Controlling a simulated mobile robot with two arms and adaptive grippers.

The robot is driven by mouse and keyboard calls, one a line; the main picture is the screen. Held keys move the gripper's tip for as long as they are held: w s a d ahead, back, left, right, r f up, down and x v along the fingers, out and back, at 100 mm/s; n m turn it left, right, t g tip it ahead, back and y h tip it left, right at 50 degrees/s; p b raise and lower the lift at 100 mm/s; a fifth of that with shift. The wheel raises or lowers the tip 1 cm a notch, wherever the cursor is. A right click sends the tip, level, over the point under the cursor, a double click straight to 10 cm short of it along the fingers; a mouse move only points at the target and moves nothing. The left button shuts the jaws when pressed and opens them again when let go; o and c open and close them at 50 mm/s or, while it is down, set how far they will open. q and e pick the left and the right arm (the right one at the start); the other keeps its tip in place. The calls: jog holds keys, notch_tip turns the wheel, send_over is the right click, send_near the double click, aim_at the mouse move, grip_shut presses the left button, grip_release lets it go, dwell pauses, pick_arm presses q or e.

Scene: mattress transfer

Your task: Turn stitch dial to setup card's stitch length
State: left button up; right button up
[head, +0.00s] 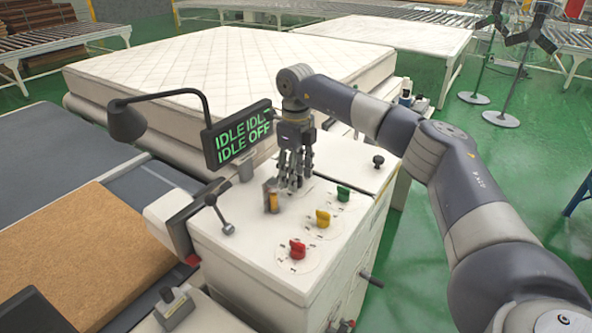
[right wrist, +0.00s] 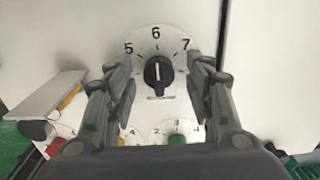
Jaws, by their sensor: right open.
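The stitch dial (right wrist: 158,73) is a black knob on a white round plate in the right wrist view. Its plate shows 5, 6 and 7, and the white mark on the knob points up toward 6. My right gripper (right wrist: 161,88) is open, with one finger on each side of the knob; I cannot tell whether they touch it. In the head view the right gripper (head: 292,184) points down over the white machine top (head: 235,245) and hides the dial. I cannot make out a readable setup card. My left gripper is not in view.
Red (head: 298,249), yellow (head: 323,217) and green (head: 343,193) knobs stand in front of the gripper. A lit display (head: 240,137) reading IDLE and OFF, a lamp (head: 127,122) and a lever (head: 226,229) are left of it. A mattress (head: 200,70) lies behind.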

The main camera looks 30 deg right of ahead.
jog(key=shift+s+a, duration=0.1)
jog(key=shift+s, duration=0.05)
jog(key=shift+f, duration=0.1)
jog(key=c, duration=1.1)
jog(key=shift+m, duration=0.3)
jog(key=m, duration=0.9)
jog(key=shift+m, duration=0.4)
jog(key=m, duration=0.9)
jog(key=shift+m, duration=0.5)
